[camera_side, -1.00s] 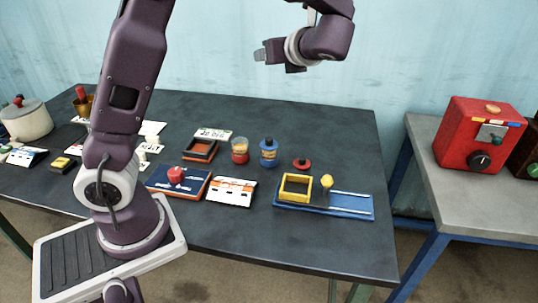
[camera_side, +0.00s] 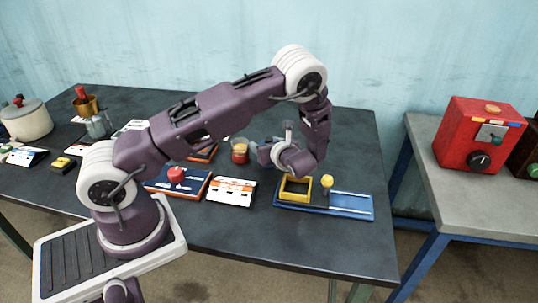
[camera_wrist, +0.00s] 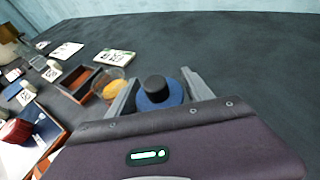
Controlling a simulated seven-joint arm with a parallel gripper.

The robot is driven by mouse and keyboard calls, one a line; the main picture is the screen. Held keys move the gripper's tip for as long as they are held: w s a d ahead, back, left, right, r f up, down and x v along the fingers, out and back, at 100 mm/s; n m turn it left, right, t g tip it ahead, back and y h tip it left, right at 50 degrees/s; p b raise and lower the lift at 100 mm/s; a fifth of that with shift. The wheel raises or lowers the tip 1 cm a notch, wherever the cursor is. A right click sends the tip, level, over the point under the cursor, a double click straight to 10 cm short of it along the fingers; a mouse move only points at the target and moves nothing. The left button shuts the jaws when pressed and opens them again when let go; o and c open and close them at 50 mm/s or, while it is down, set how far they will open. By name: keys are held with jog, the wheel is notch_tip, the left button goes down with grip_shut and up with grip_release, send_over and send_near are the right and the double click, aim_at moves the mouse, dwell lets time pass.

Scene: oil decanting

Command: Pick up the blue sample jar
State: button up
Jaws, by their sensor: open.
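The blue sample jar (camera_wrist: 172,97), with a dark round knob on top, stands between the two fingers of my open gripper (camera_wrist: 158,80) in the wrist view. One finger is on each side of it, and its lower part is hidden by my gripper body. I cannot tell whether either finger touches it. In the side view my gripper (camera_side: 266,150) is low over the table at the jar's place and hides most of the jar.
A glass beaker with red and yellow contents (camera_side: 240,152) stands close to the left. An orange-lined tray (camera_wrist: 78,80) lies beyond it. A yellow frame (camera_side: 295,189) on a blue rail board (camera_side: 345,205) is in front at right. The table right of the jar is bare.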

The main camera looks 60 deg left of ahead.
jog(key=shift+a, duration=0.1)
grip_shut()
